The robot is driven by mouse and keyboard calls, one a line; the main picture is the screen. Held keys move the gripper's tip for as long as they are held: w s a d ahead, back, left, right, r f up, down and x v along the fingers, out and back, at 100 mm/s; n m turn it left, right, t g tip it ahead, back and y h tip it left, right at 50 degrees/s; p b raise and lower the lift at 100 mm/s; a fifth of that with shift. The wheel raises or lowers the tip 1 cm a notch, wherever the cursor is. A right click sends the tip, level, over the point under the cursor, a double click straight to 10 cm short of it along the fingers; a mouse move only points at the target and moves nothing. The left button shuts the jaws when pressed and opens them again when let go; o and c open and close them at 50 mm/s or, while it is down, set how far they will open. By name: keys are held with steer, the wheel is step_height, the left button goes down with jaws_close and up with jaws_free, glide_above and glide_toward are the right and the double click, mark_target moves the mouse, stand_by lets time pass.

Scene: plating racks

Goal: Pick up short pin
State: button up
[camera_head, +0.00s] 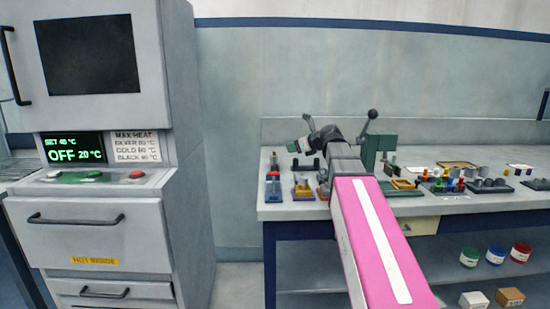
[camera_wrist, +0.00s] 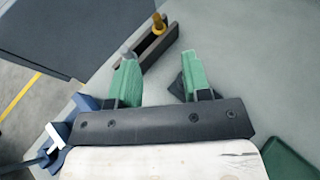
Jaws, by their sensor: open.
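In the wrist view, a gold pin (camera_wrist: 158,22) stands at the far end of a dark slotted rack (camera_wrist: 160,45). A small grey tip (camera_wrist: 127,53) shows at the left fingertip; I cannot tell whether it is a pin or part of the rack. I cannot tell which is the short pin. My gripper (camera_wrist: 159,64) has two green fingers, spread apart with nothing visible held between them. The rack's near end lies by the left finger, and the gold pin is beyond the fingertips. In the head view my gripper (camera_head: 300,146) is over the bench's left end.
The bench (camera_head: 450,203) carries small fixtures near its left end, including a yellow block (camera_head: 303,191) and a red-and-blue piece (camera_head: 273,184). A green machine (camera_head: 377,150) stands just right of my gripper. Several coloured pins (camera_head: 445,183) stand farther right. A grey oven cabinet (camera_head: 95,230) is at left.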

steer(key=shift+m, duration=0.3)
steer(key=x, duration=0.5)
steer(key=shift+w+d, duration=0.1)
steer(key=shift+w, duration=0.05)
steer(key=shift+s+a+x, duration=0.15)
steer(key=shift+x, duration=1.25)
steer(key=shift+s+a+x, duration=0.1)
steer(key=shift+x, duration=1.3)
jaws_close()
